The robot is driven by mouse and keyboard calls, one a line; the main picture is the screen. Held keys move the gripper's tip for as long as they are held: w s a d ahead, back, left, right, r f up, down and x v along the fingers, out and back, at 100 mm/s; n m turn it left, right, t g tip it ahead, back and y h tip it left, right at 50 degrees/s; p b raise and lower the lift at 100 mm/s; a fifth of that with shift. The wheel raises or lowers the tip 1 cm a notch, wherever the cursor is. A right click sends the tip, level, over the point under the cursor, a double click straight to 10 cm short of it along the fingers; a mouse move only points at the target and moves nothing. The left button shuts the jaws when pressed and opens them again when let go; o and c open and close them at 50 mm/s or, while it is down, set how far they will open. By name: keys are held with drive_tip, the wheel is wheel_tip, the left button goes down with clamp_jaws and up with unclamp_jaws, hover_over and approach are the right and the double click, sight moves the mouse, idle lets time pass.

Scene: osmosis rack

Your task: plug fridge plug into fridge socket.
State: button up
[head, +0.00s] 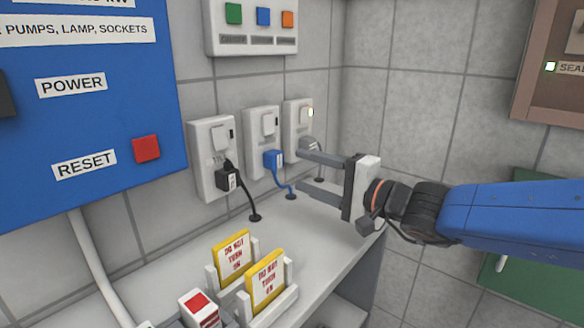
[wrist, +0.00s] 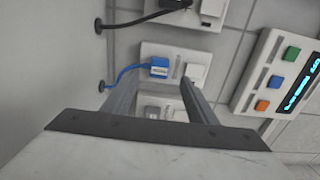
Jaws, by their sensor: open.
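Three white wall sockets stand in a row in the head view. The left socket (head: 205,142) has a black plug (head: 228,178) in it. The middle socket (head: 256,130) has a blue plug (head: 273,160) in it, also seen in the wrist view as a blue plug (wrist: 159,67). The right socket (head: 291,116) has a grey plug (head: 309,143) at its lower part. I cannot read which is the fridge's. My gripper (head: 302,168) is open in front of the right socket, with nothing visibly held. In the wrist view its fingers (wrist: 160,84) spread around the grey plug's area.
A white shelf (head: 325,225) runs below the sockets. Two yellow warning cards (head: 235,256) stand in holders on it, near a red-topped white block (head: 200,308). A blue power panel (head: 85,120) is at left, and a button panel (head: 255,25) is above the sockets.

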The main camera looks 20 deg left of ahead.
drive_tip(key=v, duration=0.9)
drive_tip(key=shift+d, duration=0.25)
drive_tip(key=shift+s, duration=0.15)
